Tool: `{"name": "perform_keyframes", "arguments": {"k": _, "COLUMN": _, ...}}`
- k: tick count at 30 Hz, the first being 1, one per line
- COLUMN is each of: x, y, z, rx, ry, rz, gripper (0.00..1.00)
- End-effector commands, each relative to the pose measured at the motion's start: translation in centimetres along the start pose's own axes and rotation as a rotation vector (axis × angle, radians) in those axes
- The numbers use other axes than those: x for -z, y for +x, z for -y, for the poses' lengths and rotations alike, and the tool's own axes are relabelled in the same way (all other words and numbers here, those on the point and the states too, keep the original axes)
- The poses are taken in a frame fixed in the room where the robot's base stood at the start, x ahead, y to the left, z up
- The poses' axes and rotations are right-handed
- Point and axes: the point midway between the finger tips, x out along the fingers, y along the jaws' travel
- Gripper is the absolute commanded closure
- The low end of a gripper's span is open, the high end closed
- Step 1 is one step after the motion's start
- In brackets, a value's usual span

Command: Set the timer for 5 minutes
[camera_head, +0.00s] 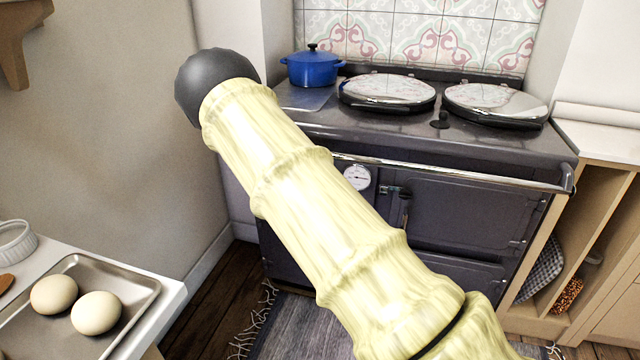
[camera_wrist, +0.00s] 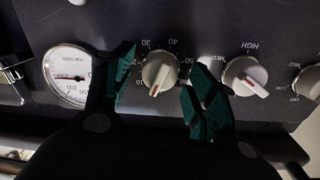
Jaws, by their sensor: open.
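The timer knob (camera_wrist: 160,73) is a pale round dial on the dark stove front, in the middle of the wrist view. Numbers such as 30 and 40 are printed above it, and a red mark shows at its lower edge. My gripper (camera_wrist: 161,88) is open, with one dark green finger to the left of the knob and one to the right. The knob shows in the gap between them. I cannot tell whether either finger touches it. In the head view my pale arm crosses the picture, and neither the gripper nor the timer knob shows.
A second knob (camera_wrist: 245,76) marked HIGH and MED sits to the right, close to the right finger. A round oven gauge (camera_wrist: 68,76) is to the left. The dark range (camera_head: 460,205) carries a blue pot (camera_head: 312,69). A tray (camera_head: 142,287) with two eggs lies on the left counter.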

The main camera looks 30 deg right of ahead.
Motion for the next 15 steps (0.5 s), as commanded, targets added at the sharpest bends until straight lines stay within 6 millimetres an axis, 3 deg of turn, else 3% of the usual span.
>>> {"name": "perform_keyframes", "arguments": {"k": 5, "x": 0.0, "y": -1.7, "z": 0.1, "rx": 0.001, "ry": -0.001, "rz": 0.002, "gripper": 0.43}}
{"name": "perform_keyframes", "arguments": {"k": 15, "x": 0.0, "y": -7.9, "z": 0.0, "rx": 0.001, "ry": -0.001, "rz": 0.002, "gripper": 0.43}}
